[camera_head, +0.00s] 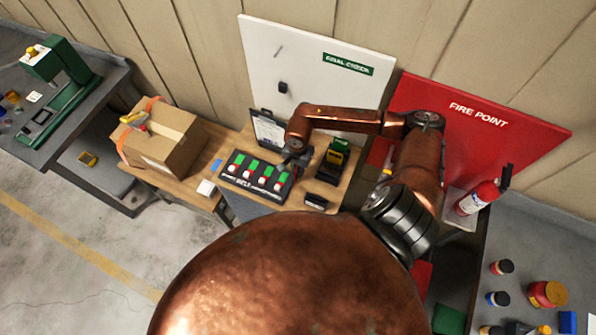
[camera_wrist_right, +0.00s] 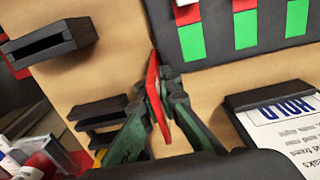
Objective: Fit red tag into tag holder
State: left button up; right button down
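My right gripper (camera_head: 290,158) is over the right end of the black panel (camera_head: 256,178) on the wooden bench. In the right wrist view its green fingers (camera_wrist_right: 160,95) are shut on a thin red tag (camera_wrist_right: 153,82), held edge-on above the bare wood. A black slotted holder (camera_wrist_right: 50,40) is at upper left there; a small black block in the head view (camera_head: 315,201) looks like the same one. Another dark slotted piece (camera_wrist_right: 100,112) stands just left of the fingers. Which one is the tag holder is unclear. My left gripper is out of view.
The panel carries several green and red-white tags. A black holder with yellow and green parts (camera_head: 334,158) is to the right. A cardboard box (camera_head: 166,140) is left, a fire extinguisher (camera_head: 478,197) right.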

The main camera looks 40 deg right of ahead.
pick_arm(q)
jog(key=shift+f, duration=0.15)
pick_arm(e)
jog(key=shift+r, duration=0.1)
jog(key=shift+r+b, duration=0.25)
jog(key=shift+b, duration=0.05)
notch_tip(320, 180, up, 2)
jog(key=shift+w+r+b, duration=0.1)
jog(key=shift+r+b, duration=0.05)
jog(key=shift+b, duration=0.6)
jog(key=s+a+r+b, duration=0.4)
jog(key=s+a+r, duration=0.2)
jog(key=a+r, duration=0.55)
pick_arm(q)
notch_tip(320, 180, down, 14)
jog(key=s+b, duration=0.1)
jog(key=b, duration=0.7)
pick_arm(e)
jog(key=w+f+n, duration=0.7)
jog(key=w+n, duration=0.2)
jog(key=n, duration=0.3)
jog(key=shift+a+f+n, duration=0.15)
jog(key=shift+a+n, duration=0.15)
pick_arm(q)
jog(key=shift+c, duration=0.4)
